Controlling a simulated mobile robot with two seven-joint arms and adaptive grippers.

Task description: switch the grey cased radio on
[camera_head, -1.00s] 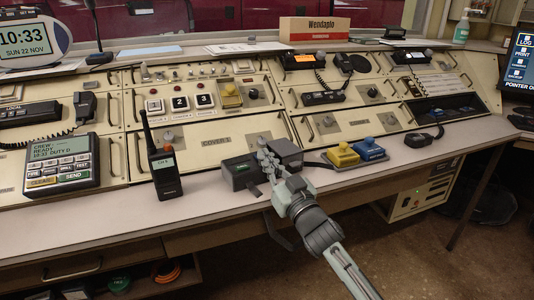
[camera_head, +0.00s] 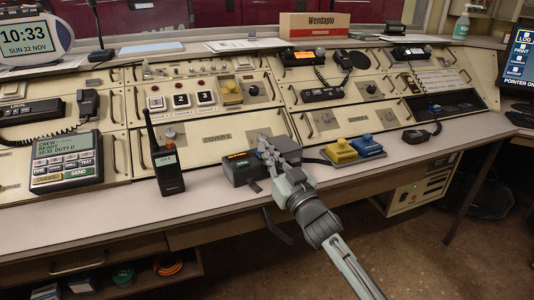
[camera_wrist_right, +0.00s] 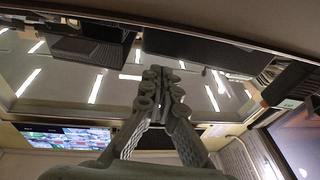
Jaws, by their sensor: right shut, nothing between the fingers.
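A dark grey cased radio (camera_head: 238,172) sits on the front desk at the middle of the head view. An orange display is lit on its top, and a small green patch shows at its front edge. My right gripper (camera_head: 264,145) is shut and empty. It reaches across the radio and hides part of its top; I cannot tell whether the fingertips touch it. In the right wrist view the closed fingers (camera_wrist_right: 161,88) show in the middle, with dark boxes beyond them that I cannot identify surely. My left gripper is not in view.
A black handheld radio (camera_head: 167,168) stands to the left, its antenna upright. Yellow (camera_head: 341,152) and blue (camera_head: 367,146) blocks sit on a tray to the right. A keypad terminal (camera_head: 66,161) is at far left. The desk front is clear.

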